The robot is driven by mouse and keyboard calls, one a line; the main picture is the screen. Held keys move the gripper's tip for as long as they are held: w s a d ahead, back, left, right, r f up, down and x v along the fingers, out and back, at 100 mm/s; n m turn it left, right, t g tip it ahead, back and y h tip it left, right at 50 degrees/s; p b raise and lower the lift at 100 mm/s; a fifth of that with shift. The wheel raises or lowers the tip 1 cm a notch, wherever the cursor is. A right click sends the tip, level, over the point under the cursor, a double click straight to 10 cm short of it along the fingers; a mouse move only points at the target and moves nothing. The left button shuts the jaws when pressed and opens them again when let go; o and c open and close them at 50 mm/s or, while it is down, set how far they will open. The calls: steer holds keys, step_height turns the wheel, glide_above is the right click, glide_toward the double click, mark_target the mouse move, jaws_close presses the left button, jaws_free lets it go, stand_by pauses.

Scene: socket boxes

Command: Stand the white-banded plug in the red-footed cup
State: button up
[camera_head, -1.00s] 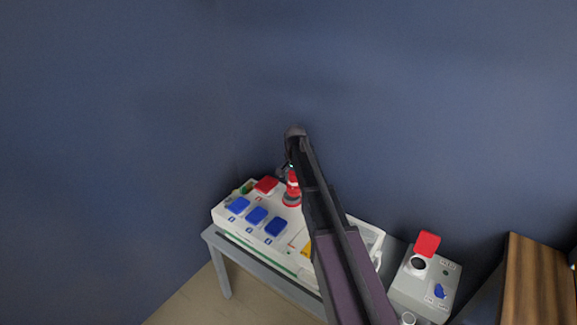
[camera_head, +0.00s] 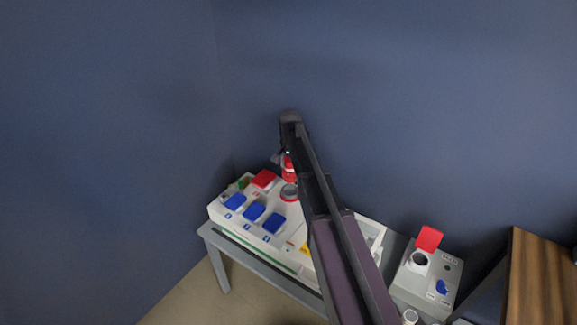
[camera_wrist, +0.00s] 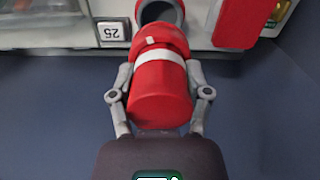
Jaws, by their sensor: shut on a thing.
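The white-banded plug (camera_wrist: 158,92) is red with a white band, and my gripper (camera_wrist: 158,85) is shut on it, one finger on each side. In the head view the plug (camera_head: 288,170) hangs just above and behind the red-footed cup (camera_head: 289,193), partly beside my arm. That cup is a short grey ring with a red foot on the white panel. In the wrist view the cup's open mouth (camera_wrist: 160,11) shows beyond the plug's far end; the plug hides part of it.
The white panel (camera_head: 222,213) on a grey table carries several blue lids and a red lid (camera_head: 263,179). To the right, a grey box (camera_head: 415,284) has a raised red lid and a round socket. My arm hides the panel's middle. A dark blue wall stands behind.

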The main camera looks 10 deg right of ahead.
mark_target(290, 181)
steer(key=shift+f, duration=0.15)
steer(key=shift+f+b, duration=2.05)
steer(key=shift+b, duration=0.1)
steer(key=shift+f+b, duration=0.4)
steer(key=shift+b, duration=0.05)
steer(key=shift+f+b, duration=0.35)
steer(key=shift+f+b, duration=0.65)
steer(key=shift+f, duration=0.05)
steer(key=shift+f, duration=0.2)
steer(key=o, duration=1.3)
steer(key=shift+r, duration=0.1)
steer(key=shift+r, duration=0.15)
